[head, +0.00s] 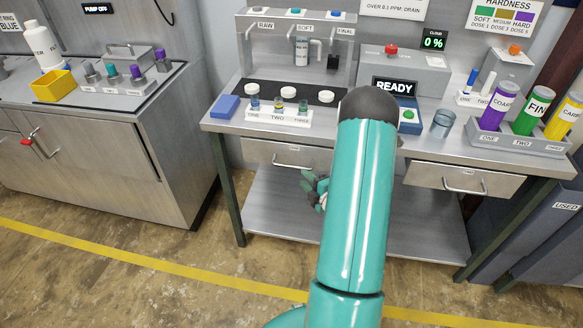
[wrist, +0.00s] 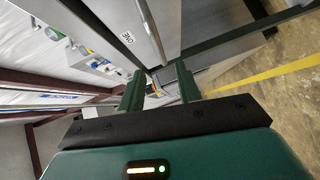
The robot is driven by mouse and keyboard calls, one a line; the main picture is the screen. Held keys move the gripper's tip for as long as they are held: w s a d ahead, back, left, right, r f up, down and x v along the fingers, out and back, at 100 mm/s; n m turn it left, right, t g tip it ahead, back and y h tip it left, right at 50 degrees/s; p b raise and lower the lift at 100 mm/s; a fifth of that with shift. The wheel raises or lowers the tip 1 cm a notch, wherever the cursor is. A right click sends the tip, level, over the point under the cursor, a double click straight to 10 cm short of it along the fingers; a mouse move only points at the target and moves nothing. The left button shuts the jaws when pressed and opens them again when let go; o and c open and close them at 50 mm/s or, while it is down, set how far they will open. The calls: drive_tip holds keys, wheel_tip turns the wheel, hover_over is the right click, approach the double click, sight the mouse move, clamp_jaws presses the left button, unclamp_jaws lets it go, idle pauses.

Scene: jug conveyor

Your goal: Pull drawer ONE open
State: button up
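The left bench drawer (head: 258,152), with a bar handle (head: 292,165), appears closed under the worktop. In the wrist view a label reading ONE (wrist: 127,38) sits beside a long metal bar handle (wrist: 153,30). No drawer label is readable in the head view. My gripper (head: 318,190) is just below and right of the left handle, partly hidden by my arm. In the wrist view my gripper (wrist: 161,88) has its two green fingers apart, with nothing held between them. The handle lies ahead of the fingertips; I cannot tell whether they touch it.
A second drawer (head: 440,172) with a bar handle is at the right, also closed. The worktop (head: 350,138) above carries small jars, a READY display (head: 394,87) and coloured canisters (head: 530,110). A lower shelf (head: 270,205) is empty. Floor in front is clear.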

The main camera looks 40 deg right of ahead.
sight(293, 168)
drive_tip(key=w, duration=0.3)
drive_tip(key=w+f, duration=0.1)
drive_tip(key=w, duration=0.2)
drive_tip(key=w+d, duration=0.1)
drive_tip(key=w, duration=0.2)
drive_tip(key=shift+w+f, duration=0.1)
drive_tip(key=shift+f, duration=0.05)
clamp_jaws()
